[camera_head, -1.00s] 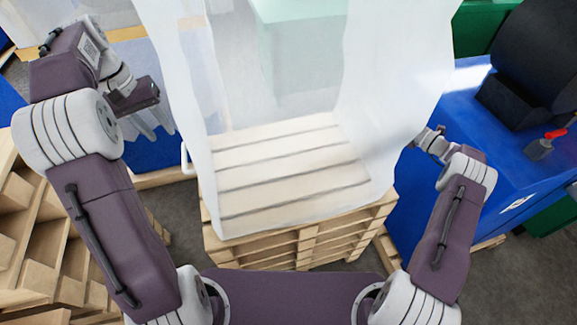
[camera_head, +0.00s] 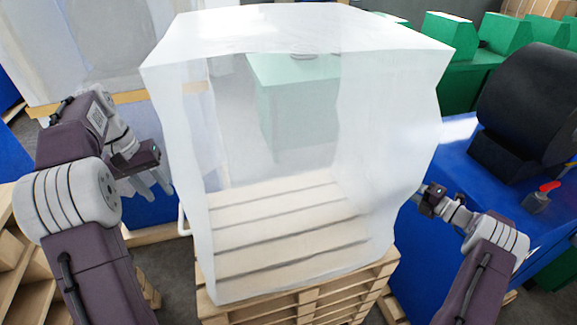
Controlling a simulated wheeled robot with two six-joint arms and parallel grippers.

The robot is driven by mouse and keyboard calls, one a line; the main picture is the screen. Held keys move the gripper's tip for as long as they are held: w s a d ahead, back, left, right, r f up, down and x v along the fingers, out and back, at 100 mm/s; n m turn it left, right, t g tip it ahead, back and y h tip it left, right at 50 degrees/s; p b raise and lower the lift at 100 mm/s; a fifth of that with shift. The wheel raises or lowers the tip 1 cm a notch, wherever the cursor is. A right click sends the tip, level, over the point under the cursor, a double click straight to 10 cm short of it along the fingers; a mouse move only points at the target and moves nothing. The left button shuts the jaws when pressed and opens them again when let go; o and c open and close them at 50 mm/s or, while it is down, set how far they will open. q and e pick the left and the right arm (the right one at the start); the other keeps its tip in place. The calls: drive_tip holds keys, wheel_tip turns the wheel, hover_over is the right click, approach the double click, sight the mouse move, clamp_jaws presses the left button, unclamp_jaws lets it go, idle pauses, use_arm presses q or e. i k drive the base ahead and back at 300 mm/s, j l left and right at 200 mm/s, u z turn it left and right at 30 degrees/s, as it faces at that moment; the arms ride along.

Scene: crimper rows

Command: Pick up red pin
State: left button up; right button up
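A small red piece (camera_head: 549,187) sits on top of a grey block at the right, on a blue surface; it is the only red item I make out, and I cannot tell for sure that it is a pin. My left gripper (camera_head: 152,187) is at the left, beside the translucent cover, with its pale fingers apart and nothing seen between them. It is far from the red piece. My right gripper (camera_head: 421,189) is at the cover's right edge, left of the red piece and apart from it. Its fingers are small and unclear.
A translucent cover (camera_head: 290,30) stands on a wooden pallet stack (camera_head: 300,304) in the middle. A black roll (camera_head: 535,95) stands behind the red piece. Green units (camera_head: 445,40) line the back right. Wooden crates (camera_head: 10,250) are at the left. Grey floor shows at the lower left.

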sight(546, 189)
drive_tip(key=k+l, duration=0.25)
drive_tip(key=k, duration=0.25)
drive_tip(key=k+l, duration=0.2)
drive_tip(key=k, duration=0.25)
